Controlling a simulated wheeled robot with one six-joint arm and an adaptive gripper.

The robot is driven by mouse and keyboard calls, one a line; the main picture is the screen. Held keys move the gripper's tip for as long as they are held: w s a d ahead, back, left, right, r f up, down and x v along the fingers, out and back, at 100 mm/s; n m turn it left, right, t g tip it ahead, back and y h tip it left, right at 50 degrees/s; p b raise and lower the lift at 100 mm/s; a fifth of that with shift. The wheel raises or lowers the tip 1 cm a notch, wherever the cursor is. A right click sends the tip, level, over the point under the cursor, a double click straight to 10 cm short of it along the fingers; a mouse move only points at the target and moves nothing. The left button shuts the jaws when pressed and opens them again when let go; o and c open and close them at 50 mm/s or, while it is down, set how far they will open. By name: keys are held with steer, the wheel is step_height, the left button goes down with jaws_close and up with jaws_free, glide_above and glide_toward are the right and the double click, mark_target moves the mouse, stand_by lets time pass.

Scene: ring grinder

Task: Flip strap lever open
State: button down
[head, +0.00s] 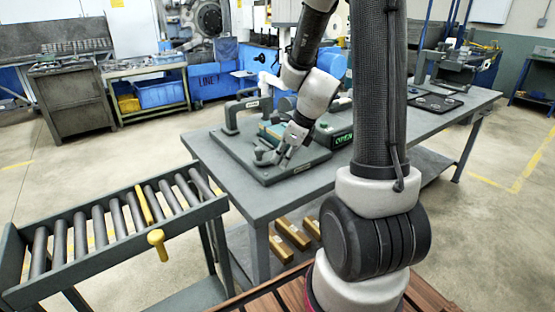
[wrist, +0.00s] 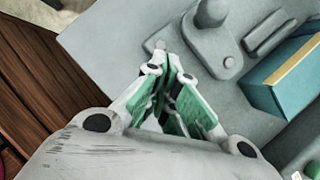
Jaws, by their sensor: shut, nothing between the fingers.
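My gripper (head: 279,158) is shut and empty, low over the front part of a grey fixture plate (head: 290,172) on the workbench. In the wrist view its green-padded fingers (wrist: 172,72) meet beside a flat grey rounded part (wrist: 195,45), which looks like the strap lever. This part has a round post at its upper end and a small knob at its right end. In the head view it is partly hidden around the fingers. I cannot tell whether the fingertips touch it. A blue block with a yellow top edge (wrist: 285,78) stands right of it.
A dark arched handle (head: 247,108) stands on the plate's far left. A green OPEN display (head: 343,139) is to the right. A roller conveyor (head: 112,228) with a yellow knob is at front left. Brass-coloured blocks (head: 292,233) lie below the bench. The bench's left front is bare.

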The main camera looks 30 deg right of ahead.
steer(key=a+v, duration=0.1)
steer(key=v, duration=0.8)
steer(key=shift+s+r, duration=0.3)
steer(key=shift+s, duration=0.05)
steer(key=s+a+r+n+h, duration=0.1)
steer(key=s+r+n, duration=0.3)
steer(key=s+n, duration=0.4)
steer(key=s+a+r+n+h, duration=0.1)
steer(key=s+r+n, duration=0.3)
steer(key=n, duration=1.5)
steer(key=shift+s+r+n+t+h, duration=0.35)
steer(key=shift+s+h, duration=0.25)
steer(key=shift+s, duration=1.3)
